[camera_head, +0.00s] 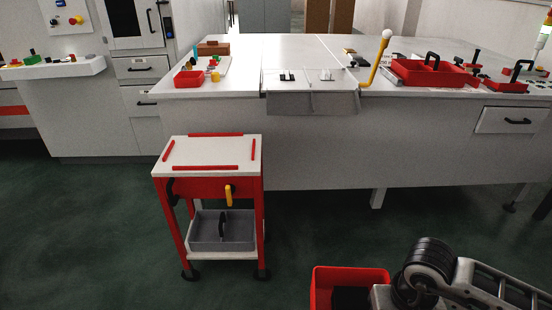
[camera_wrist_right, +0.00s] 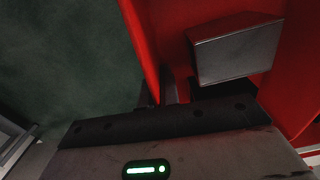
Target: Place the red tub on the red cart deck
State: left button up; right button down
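The red tub (camera_head: 350,275) is at the bottom edge of the head view, cut off by the frame. Its red wall (camera_wrist_right: 139,40) fills much of the right wrist view. My right gripper (camera_wrist_right: 205,85) is at the tub with a grey block-shaped part inside the walls, and appears shut on it; the exact contact is hidden. No support shows under the tub. The red cart (camera_head: 215,187) stands left of it, with a white deck (camera_head: 212,153) edged by red strips. The deck is empty. My left gripper is out of view.
A grey bin (camera_head: 207,232) with a black handle sits on the cart's lower shelf. A long white bench (camera_head: 300,150) stands behind, carrying a small red bin (camera_head: 189,81) and a red tray (camera_head: 430,73). Green floor is clear between cart and tub.

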aim_at(212, 152)
jog(key=u, duration=0.85)
jog(key=i, duration=1.45)
jog(key=u, duration=0.1)
